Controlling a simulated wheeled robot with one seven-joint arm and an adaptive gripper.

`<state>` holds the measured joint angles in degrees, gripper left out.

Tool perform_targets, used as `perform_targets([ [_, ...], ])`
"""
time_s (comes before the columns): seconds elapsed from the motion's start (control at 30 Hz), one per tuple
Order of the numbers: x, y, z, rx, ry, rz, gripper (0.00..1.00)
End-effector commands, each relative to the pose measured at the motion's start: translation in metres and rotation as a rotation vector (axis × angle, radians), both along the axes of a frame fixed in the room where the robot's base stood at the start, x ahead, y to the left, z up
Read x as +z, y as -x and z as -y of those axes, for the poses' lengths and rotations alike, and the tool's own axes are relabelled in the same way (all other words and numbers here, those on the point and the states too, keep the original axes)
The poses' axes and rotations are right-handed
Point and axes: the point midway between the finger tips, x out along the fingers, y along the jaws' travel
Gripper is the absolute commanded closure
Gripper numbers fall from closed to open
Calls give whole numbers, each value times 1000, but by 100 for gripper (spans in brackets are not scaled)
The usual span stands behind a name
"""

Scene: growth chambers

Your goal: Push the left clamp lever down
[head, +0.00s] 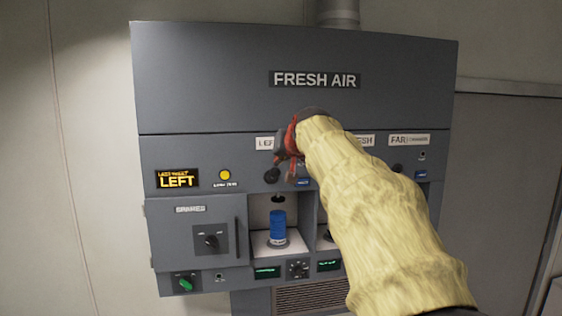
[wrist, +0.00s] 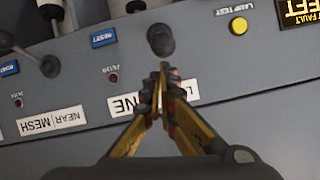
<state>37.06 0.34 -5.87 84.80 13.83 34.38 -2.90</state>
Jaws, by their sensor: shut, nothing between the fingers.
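The left clamp lever shows in the head view as a dark round knob (head: 271,176) under the partly covered left label. In the wrist view, which is upside down, its black knob (wrist: 160,38) is just beyond my fingertips. My gripper (wrist: 163,72) is shut and empty, its tips close together in front of the label strip. Whether the tips touch the knob I cannot tell. In the head view my gripper (head: 283,158) is at the panel, just above and beside the knob. My yellow-sleeved arm hides the middle of the panel.
A blue cylinder (head: 278,226) stands in the open bay below the knob. A blue reset button (wrist: 103,37) and another lever knob (wrist: 50,66) are beside it. A yellow lamp test button (head: 224,175) and an amber display reading LEFT (head: 177,179) are to the left.

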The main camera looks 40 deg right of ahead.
Motion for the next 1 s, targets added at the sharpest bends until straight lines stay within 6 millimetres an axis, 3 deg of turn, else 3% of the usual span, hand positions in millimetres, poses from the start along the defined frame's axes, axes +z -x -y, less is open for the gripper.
perform_targets([
  [1.0, -12, 7, -4, 0, 54, 87, 100],
])
